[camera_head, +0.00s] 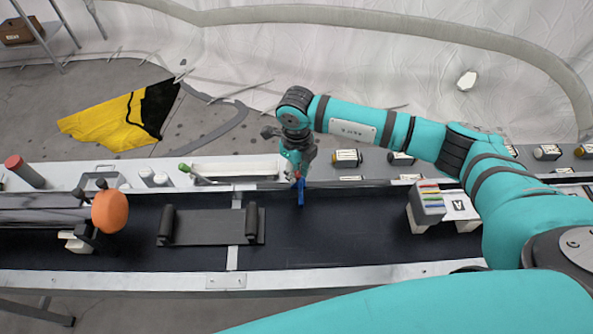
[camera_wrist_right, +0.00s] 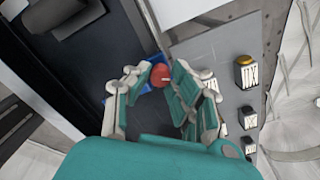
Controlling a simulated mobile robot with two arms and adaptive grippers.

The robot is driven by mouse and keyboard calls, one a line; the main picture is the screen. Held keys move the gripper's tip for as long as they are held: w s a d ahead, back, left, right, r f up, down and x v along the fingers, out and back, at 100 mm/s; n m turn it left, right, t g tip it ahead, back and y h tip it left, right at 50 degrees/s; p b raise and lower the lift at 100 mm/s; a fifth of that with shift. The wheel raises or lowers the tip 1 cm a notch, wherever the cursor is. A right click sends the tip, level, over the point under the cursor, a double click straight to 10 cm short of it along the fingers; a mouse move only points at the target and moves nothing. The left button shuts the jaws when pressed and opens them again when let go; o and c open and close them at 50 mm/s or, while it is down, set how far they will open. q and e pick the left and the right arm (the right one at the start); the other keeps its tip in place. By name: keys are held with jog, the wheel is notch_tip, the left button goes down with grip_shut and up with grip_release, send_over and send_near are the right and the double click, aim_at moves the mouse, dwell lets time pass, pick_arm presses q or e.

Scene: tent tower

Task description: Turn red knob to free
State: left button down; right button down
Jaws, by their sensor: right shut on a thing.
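The red knob (camera_wrist_right: 162,76) is a small rounded piece between the fingertips of my right gripper (camera_wrist_right: 160,80) in the wrist view. The fingers are closed on its sides. A blue part (camera_wrist_right: 143,87) lies just by it, at the edge of the dark belt. In the head view my right gripper (camera_head: 297,172) points down at the belt's far edge, and the blue part (camera_head: 301,191) shows below it. The knob is mostly hidden there by the gripper. I cannot tell which setting the knob points to. My left gripper is not in view.
A green-tipped lever (camera_head: 195,172) and several labelled buttons (camera_head: 347,158) line the far panel.

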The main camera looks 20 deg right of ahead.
aim_at(297, 173)
jog(key=shift+w, duration=0.1)
jog(key=c, duration=1.1)
grip_release()
jog(key=shift+c, duration=0.2)
jog(key=shift+r, duration=0.1)
notch_tip(297, 173, up, 12)
